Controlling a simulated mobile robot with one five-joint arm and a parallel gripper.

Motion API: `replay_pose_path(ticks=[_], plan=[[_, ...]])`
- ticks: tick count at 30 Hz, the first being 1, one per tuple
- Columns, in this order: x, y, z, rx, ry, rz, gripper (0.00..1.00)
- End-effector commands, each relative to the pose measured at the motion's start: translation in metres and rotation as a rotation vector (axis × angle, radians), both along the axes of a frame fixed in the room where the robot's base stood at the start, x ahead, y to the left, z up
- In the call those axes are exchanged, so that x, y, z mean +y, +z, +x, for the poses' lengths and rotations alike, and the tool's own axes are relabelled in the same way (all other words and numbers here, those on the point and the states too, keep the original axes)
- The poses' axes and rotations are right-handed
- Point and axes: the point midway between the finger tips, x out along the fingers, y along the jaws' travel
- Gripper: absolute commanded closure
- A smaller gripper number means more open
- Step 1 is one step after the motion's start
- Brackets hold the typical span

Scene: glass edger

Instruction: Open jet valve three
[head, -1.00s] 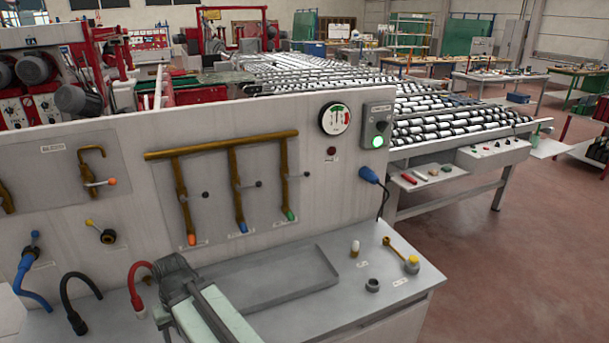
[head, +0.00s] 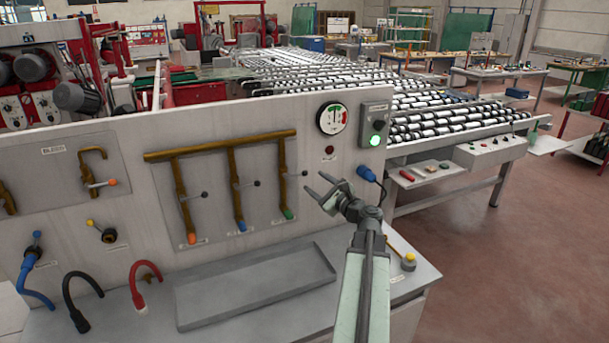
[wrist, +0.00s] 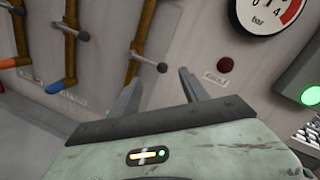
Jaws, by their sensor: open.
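Three brass pipes hang from a brass manifold (head: 220,144) on the grey panel, with orange, blue and green tips. The rightmost pipe (head: 283,180) ends in green. Its valve lever (head: 303,173) points right, across the pipe, with a dark round knob. In the wrist view this knob (wrist: 162,67) shows just beyond and between my fingertips. My gripper (head: 315,183) is open and empty, just right of that lever; the fingers show apart in the wrist view (wrist: 160,77). No contact is clear. The labels under the pipes are too small to read.
A gauge (head: 333,118), a dark red lamp (head: 329,150) and a green-lit button box (head: 375,125) sit above my gripper. A blue plug (head: 366,173) is right of it. A shallow grey tray (head: 250,278) lies on the bench below.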

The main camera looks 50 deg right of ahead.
Motion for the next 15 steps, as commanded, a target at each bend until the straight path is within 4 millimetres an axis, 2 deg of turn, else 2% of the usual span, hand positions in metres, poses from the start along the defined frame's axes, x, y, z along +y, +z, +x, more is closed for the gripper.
replay_pose_path(ticks=[5,12,15], plan=[[-0.004,0.000,0.021,0.002,0.004,-0.002,0.47],[-0.013,0.000,0.066,0.002,0.005,-0.003,0.47],[-0.014,0.000,0.075,0.002,0.004,-0.004,0.47]])
